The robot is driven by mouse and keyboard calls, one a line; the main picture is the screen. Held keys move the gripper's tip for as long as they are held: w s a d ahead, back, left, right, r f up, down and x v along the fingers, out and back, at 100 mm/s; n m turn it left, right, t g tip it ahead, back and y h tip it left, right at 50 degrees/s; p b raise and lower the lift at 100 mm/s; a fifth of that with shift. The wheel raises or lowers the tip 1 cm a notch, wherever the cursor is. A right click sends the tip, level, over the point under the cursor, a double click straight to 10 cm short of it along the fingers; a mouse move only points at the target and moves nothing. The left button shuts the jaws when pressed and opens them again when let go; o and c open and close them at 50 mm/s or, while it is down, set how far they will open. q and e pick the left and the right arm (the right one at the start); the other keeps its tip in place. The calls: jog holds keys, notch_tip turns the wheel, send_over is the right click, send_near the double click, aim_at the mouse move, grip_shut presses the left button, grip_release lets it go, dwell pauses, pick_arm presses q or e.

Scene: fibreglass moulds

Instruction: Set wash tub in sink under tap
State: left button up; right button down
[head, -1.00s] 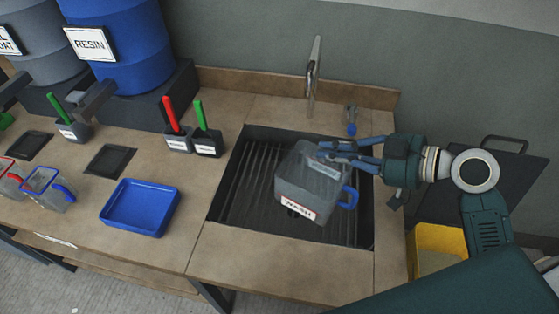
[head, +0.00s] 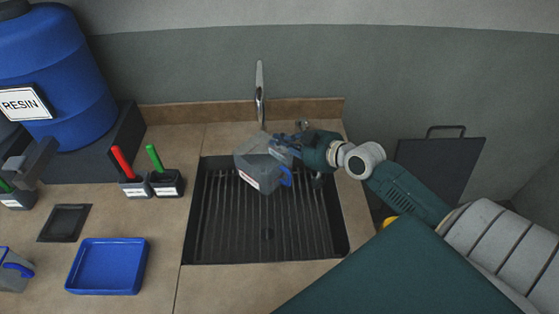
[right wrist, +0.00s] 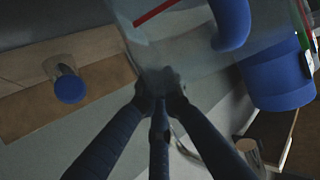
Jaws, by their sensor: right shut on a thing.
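The wash tub (head: 262,166) is a grey see-through box with a blue handle and a white label edged in red. My right gripper (head: 286,146) is shut on its upper edge and holds it tilted over the back part of the sink (head: 265,228). The silver tap (head: 260,92) stands behind the sink, just beyond the tub. In the right wrist view the fingers (right wrist: 160,100) meet on the tub's edge, and the blue handle (right wrist: 231,22) shows at the top.
The dark ribbed sink is otherwise empty. A blue tray (head: 107,266) lies on the counter to its left. Two small holders with a red brush (head: 123,162) and a green brush (head: 155,158) stand near its left edge. A blue resin drum (head: 60,105) stands back left.

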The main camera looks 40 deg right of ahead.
aim_at(280, 161)
notch_tip(280, 161, down, 4)
jog(key=shift+f, duration=0.25)
notch_tip(280, 161, down, 3)
jog(key=shift+r+b, duration=0.15)
jog(key=shift+b, duration=0.2)
jog(key=shift+f, duration=0.35)
pick_arm(q)
jog(key=shift+d+f, duration=0.3)
jog(key=shift+d, duration=0.1)
pick_arm(e)
jog(key=shift+f, duration=0.1)
jog(key=shift+f, duration=0.2)
jog(key=c, duration=1.9)
grip_release()
pick_arm(q)
jog(key=shift+f, duration=0.1)
jog(key=shift+a, duration=0.15)
pick_arm(e)
jog(key=shift+r, duration=0.15)
